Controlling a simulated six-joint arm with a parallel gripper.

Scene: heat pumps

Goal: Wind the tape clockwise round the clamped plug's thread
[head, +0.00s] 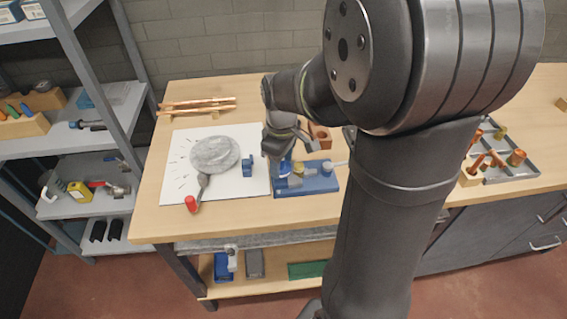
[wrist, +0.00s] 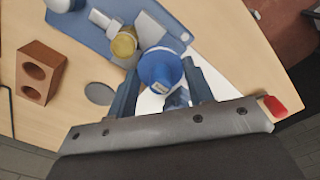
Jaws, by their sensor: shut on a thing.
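My gripper (wrist: 160,82) is shut on a blue tape spool (wrist: 158,66), with one finger on each side of it in the wrist view. The brass plug (wrist: 124,43) is held between grey clamp jaws (wrist: 152,28) on a blue base plate (wrist: 92,24). The spool sits right beside the plug; I cannot tell whether they touch, and no tape strand can be made out. In the head view my gripper (head: 283,148) is above the left end of the base plate (head: 318,184), and the plug (head: 298,168) shows small beside the spool (head: 284,167).
A wooden block with two holes (wrist: 40,72) stands near the plate. Copper pipes (head: 198,104) lie behind. A parts tray (head: 500,171) is at right.

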